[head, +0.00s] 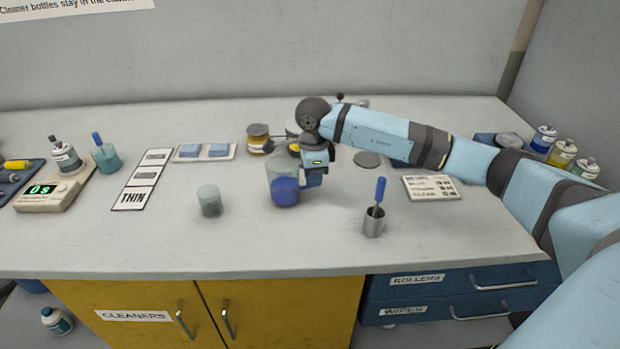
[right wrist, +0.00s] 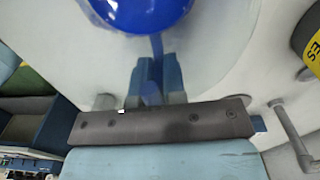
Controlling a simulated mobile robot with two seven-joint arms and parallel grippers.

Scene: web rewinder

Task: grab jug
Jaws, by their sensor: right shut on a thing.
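The jug (head: 284,188) is clear with blue liquid in its lower part, and it is upright at the middle of the worktop. My right gripper (head: 312,176) is at the jug's right side, shut on it. In the right wrist view, the blue of the jug (right wrist: 140,12) fills the top edge, and my right gripper's fingers (right wrist: 158,85) meet a narrow strip below it, perhaps the handle. I cannot tell whether the jug's base touches the worktop. My left gripper is not in view.
A small grey-green cup (head: 209,200) stands left of the jug. A metal cup with a blue-handled brush (head: 374,222) stands to its right. Amber jars (head: 259,140) stand behind. A scale (head: 50,194) is at far left. The worktop's front middle is clear.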

